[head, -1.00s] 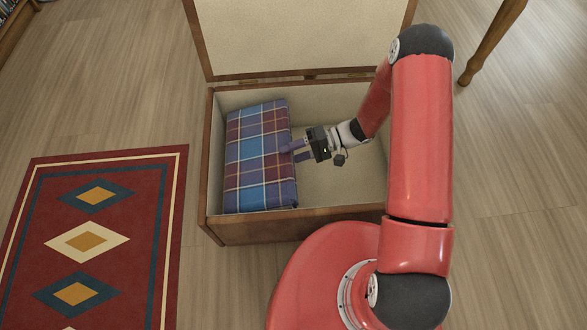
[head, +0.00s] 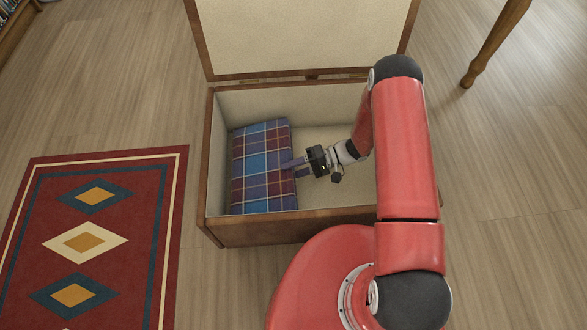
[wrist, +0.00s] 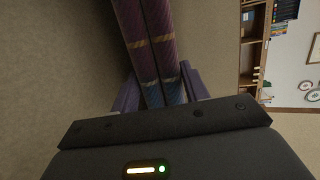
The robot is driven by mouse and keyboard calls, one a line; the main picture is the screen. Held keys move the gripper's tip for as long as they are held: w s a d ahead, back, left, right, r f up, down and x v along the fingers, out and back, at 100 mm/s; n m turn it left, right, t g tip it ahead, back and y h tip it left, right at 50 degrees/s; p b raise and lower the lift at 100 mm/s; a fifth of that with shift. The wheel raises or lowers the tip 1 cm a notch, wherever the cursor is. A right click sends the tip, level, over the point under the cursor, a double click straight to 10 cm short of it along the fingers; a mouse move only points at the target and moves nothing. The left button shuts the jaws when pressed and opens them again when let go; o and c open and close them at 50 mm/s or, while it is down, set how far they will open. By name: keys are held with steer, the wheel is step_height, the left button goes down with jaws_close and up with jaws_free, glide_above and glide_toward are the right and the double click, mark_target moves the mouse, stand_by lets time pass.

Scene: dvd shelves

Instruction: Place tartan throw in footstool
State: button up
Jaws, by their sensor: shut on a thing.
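The tartan throw (head: 262,166), folded and plaid in blue, maroon and white, is inside the open footstool (head: 308,229), on its left side. My gripper (head: 297,168) is shut on the right edge of the throw. In the wrist view, the folded layers of the throw (wrist: 150,50) run between the two fingers (wrist: 160,92). The footstool is a wooden box with a pale lining, and its lid (head: 305,35) stands raised at the back. Whether the throw touches the footstool's floor cannot be told.
A red patterned rug (head: 90,235) lies on the wooden floor left of the footstool. A wooden furniture leg (head: 490,45) stands at the upper right. The right part of the footstool's inside (head: 340,190) is bare apart from my arm above it.

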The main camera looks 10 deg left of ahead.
steer(key=o, duration=1.5)
steer(key=shift+c, duration=0.2)
steer(key=v, duration=0.7)
steer(key=shift+d+r, duration=0.15)
steer(key=shift+d, duration=0.05)
steer(key=shift+w, duration=0.1)
steer(key=s+d+r+t+h+p, duration=0.1)
steer(key=d+r+h+p, duration=0.2)
steer(key=r, duration=1.1)
steer(key=s+d+r+t+h+p, duration=0.1)
steer(key=d+r+h, duration=0.25)
steer(key=r, duration=0.95)
steer(key=s+d+r+m+t+h+p, duration=0.2)
steer(key=s+d+r+t+h, duration=0.2)
steer(key=s+r, duration=0.3)
steer(key=s+d+r+m+t+h+p, duration=0.1)
steer(key=s+d+r+t, duration=0.4)
steer(key=r, duration=0.9)
steer(key=s+d+h+p, duration=0.1)
steer(key=s+h, duration=0.1)
steer(key=shift+s+d+m+t+h, duration=0.15)
steer(key=shift+s+m+t+h, duration=0.15)
steer(key=shift+m+h, duration=0.1)
